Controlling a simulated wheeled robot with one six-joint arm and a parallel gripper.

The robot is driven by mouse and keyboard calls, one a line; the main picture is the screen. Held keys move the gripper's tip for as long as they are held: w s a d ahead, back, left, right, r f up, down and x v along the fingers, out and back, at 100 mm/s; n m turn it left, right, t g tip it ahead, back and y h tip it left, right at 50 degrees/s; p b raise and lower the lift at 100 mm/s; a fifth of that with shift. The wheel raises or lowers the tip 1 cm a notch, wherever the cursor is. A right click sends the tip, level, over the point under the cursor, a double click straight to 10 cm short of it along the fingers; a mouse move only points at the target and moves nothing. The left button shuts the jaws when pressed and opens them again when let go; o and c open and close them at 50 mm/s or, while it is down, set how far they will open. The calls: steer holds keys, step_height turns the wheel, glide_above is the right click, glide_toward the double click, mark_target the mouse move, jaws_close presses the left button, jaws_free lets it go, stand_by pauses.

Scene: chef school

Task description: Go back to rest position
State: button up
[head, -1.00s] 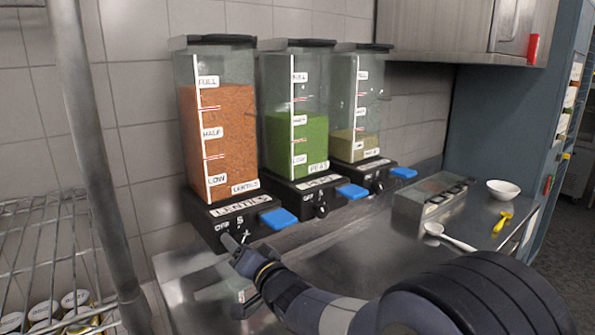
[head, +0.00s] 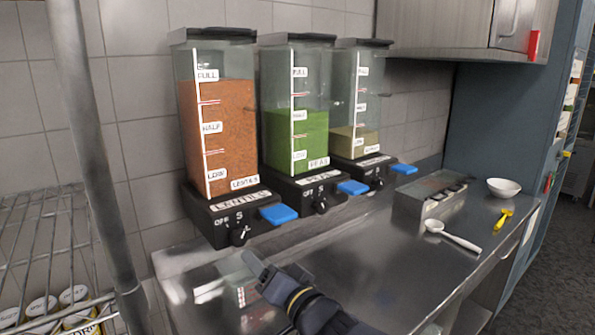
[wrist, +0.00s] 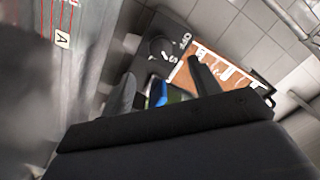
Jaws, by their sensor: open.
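My gripper (head: 258,268) is open and empty in the head view, low in front of the lentils dispenser (head: 219,130) and just above the metal counter. It is apart from the dispenser's black knob (head: 239,235). In the wrist view my gripper's two fingers (wrist: 160,88) are spread apart, with the knob (wrist: 162,46) and the lentils dispenser (wrist: 228,68) beyond them. Nothing shows between the fingertips. Part of my arm is cut off by the lower edge of the head view.
The pea dispenser (head: 296,140) and a third dispenser (head: 356,145) stand to the right, with blue levers jutting out. A metal box (head: 430,195), white ladle (head: 450,237), white bowl (head: 503,187) and yellow utensil (head: 503,220) lie right. A wire rack (head: 45,240) and post stand left.

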mark_target(242, 241)
steer(key=p+x, duration=0.1)
steer(key=x, duration=0.9)
steer(key=shift+n, duration=1)
steer(key=n, duration=0.4)
steer(key=shift+d+b, duration=0.1)
steer(key=shift+b, duration=0.3)
steer(key=n, duration=0.5)
steer(key=shift+w+d+n, duration=0.1)
steer(key=shift+n, duration=0.3)
steer(key=b+v, duration=0.1)
steer(key=v, duration=0.5)
steer(key=shift+f, duration=0.1)
